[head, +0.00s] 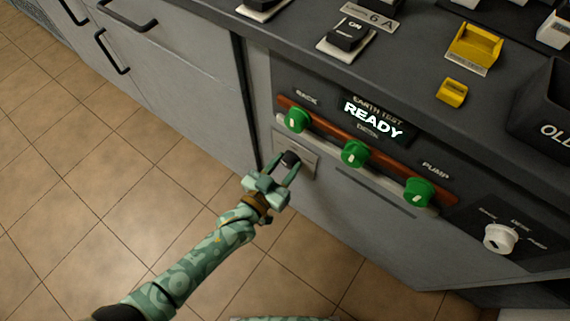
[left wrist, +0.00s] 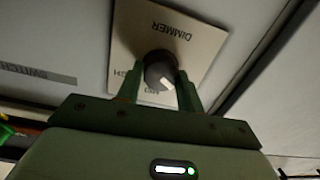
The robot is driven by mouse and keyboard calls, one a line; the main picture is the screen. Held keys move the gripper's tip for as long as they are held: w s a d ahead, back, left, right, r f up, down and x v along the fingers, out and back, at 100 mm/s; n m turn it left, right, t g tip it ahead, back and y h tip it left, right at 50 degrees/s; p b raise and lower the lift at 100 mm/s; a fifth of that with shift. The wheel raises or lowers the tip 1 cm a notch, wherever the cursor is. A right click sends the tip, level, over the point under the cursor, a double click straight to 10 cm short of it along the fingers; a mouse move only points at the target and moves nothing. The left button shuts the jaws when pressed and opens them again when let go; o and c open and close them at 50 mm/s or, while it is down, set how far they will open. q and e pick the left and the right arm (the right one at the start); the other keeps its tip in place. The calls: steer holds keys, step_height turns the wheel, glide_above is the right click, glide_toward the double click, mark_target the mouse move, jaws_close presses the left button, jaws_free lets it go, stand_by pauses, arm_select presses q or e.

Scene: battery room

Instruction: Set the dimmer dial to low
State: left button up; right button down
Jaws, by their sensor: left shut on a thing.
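The dimmer dial (head: 290,159) is a small dark knob on a pale square plate (head: 308,171) on the cabinet's front. In the left wrist view the dial (left wrist: 158,68) has a white pointer mark, and its plate (left wrist: 205,42) reads DIMMER, upside down. The pointer slants toward the lower right of that view. My left gripper (head: 284,167) is shut on the dial, with one green finger on each side of it. The smaller words on the plate are partly hidden by the fingers. My right gripper is not in view.
Green knobs (head: 355,153) sit along a red and white strip right of the dial, below a READY display (head: 373,118). A white rotary switch (head: 500,238) is at the far right. Yellow and black parts stand on the dark worktop. Tiled floor (head: 90,180) is clear at left.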

arm_select(q)
steer(key=shift+f, duration=0.1)
steer(key=o, duration=0.9)
steer(key=shift+a, duration=0.1)
steer(key=shift+o, duration=0.5)
steer(key=shift+s, duration=0.1)
steer(key=f+p+v, duration=0.1)
steer(key=p+v, duration=0.4)
steer(key=v, duration=1.1)
steer(key=shift+r+p, duration=0.35)
steer(key=shift+r, duration=0.1)
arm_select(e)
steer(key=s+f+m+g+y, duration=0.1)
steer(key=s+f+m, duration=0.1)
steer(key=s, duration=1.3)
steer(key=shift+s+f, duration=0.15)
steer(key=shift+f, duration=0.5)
arm_select(q)
steer(key=shift+s, duration=0.1)
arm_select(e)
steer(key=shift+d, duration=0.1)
